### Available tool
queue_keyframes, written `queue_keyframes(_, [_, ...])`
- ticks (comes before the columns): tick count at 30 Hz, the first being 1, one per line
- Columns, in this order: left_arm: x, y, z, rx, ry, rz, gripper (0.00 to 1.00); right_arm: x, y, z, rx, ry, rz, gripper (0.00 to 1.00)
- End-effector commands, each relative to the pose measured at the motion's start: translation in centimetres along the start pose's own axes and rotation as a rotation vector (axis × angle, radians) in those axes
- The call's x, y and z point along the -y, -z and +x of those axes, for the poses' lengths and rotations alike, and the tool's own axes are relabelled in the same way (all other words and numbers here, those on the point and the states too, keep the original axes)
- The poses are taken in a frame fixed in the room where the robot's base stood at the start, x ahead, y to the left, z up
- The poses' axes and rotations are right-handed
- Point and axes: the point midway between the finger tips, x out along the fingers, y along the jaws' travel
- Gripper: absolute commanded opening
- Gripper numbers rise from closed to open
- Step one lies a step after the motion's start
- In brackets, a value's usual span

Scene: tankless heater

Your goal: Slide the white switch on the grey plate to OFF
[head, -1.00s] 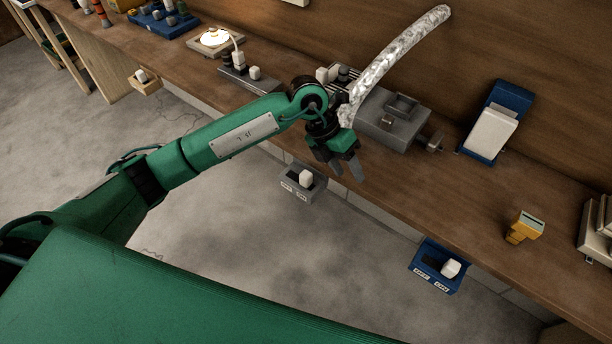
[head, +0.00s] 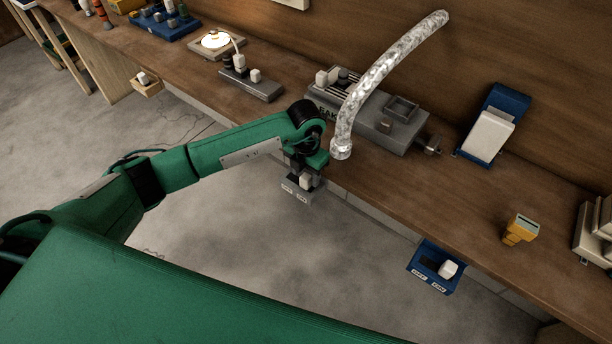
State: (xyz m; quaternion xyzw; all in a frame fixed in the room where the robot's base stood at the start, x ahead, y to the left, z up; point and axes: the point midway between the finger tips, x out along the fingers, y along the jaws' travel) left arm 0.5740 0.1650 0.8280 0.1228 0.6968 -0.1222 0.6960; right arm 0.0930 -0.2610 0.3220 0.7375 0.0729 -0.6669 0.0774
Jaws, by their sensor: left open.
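The grey plate (head: 297,197) hangs at the front edge of the bench in the head view, with two small white labels along its lower edge. The white switch (head: 306,183) stands on it, toward the right-hand label. My left gripper (head: 306,176) is open and points down at the switch, its fingers partly overlapping the plate. I cannot tell whether the fingers touch the switch. The upper part of the plate is hidden behind the gripper. My right gripper is not in view.
A blue plate (head: 424,269) with another white switch (head: 448,269) hangs further right on the bench edge. A wooden box (head: 148,88) with a white knob is further left.

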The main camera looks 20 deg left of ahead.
Motion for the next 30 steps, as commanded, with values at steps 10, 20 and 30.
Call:
queue_keyframes(10, [0.0, 0.0, 2.8, 0.001, 0.0, 0.0, 0.49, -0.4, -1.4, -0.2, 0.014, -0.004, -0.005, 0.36])
queue_keyframes(20, [0.0, 0.0, 2.9, 0.001, 0.0, 0.0, 0.29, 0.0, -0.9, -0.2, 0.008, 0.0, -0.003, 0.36])
queue_keyframes(30, [-0.3, -0.1, 2.9, 0.001, 0.0, -0.001, 0.0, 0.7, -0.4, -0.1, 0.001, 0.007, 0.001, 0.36])
